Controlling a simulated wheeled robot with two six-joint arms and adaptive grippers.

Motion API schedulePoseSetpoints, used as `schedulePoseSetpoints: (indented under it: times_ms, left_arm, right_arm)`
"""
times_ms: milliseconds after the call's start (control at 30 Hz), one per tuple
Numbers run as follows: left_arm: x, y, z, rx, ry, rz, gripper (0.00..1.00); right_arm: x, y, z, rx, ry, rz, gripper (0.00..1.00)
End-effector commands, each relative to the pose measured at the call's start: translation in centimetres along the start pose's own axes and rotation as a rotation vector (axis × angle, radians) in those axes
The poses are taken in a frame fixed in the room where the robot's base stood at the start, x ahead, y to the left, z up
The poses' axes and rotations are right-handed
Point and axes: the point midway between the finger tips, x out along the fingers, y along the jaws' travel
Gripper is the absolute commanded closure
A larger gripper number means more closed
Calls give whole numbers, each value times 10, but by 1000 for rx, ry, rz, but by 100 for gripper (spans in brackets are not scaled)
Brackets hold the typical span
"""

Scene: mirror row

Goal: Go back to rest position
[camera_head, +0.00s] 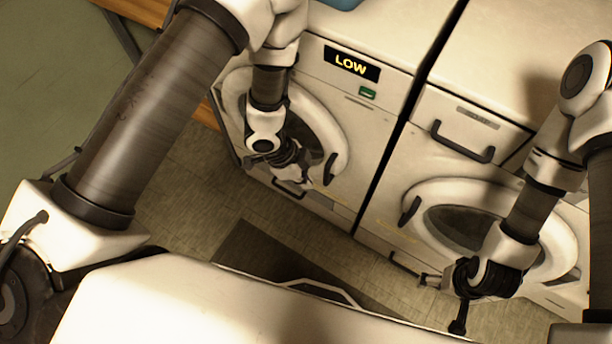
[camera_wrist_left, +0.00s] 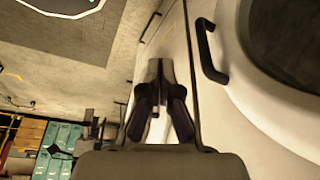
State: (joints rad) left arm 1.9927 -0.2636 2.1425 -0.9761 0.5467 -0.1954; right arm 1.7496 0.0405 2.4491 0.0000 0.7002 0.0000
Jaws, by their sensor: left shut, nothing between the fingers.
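My left gripper (camera_head: 302,180) hangs in front of the round door of the left washing machine (camera_head: 365,145) in the head view. Its fingers (camera_wrist_left: 160,72) meet at the tips in the left wrist view, with nothing held. My right gripper (camera_head: 462,297) is low in front of the right machine's round door (camera_head: 468,224).
The left machine shows a "LOW" display (camera_head: 351,64) and a green button (camera_head: 367,93). The right machine has a drawer handle (camera_head: 462,148). A dark mat (camera_head: 255,258) lies on the tiled floor (camera_head: 185,205). Colourful shelving (camera_wrist_left: 60,145) shows in the left wrist view.

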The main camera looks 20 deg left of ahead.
Motion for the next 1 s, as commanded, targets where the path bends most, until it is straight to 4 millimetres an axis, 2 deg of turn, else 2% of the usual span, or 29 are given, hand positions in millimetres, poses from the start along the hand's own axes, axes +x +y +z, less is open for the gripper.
schedulePoseSetpoints:
  times_ms: [100,200,467,567,667,700,800,900,1000]
  left_arm:
    - [-14,4,-2,-1,-1,0,100]
    - [-17,6,-2,-2,-1,2,100]
    - [-16,7,-1,-2,-2,4,100]
    - [-7,19,8,-38,0,36,100]
    - [6,51,39,-220,-10,87,100]
    - [9,67,58,-376,-30,87,100]
    - [10,98,101,-777,-113,32,100]
    - [0,119,139,-1116,-217,-73,100]
    - [-13,124,162,-1316,-287,-191,100]
  right_arm:
    - [0,0,0,0,0,0,7]
    - [0,0,0,-1,-1,0,7]
    - [0,0,0,-1,0,0,7]
    - [0,0,0,0,0,0,7]
    - [0,0,0,0,-1,0,7]
    - [0,0,0,0,-1,0,7]
    - [0,0,0,-1,-1,0,7]
    - [0,0,0,-1,-1,0,7]
    - [0,0,0,-1,-1,0,7]
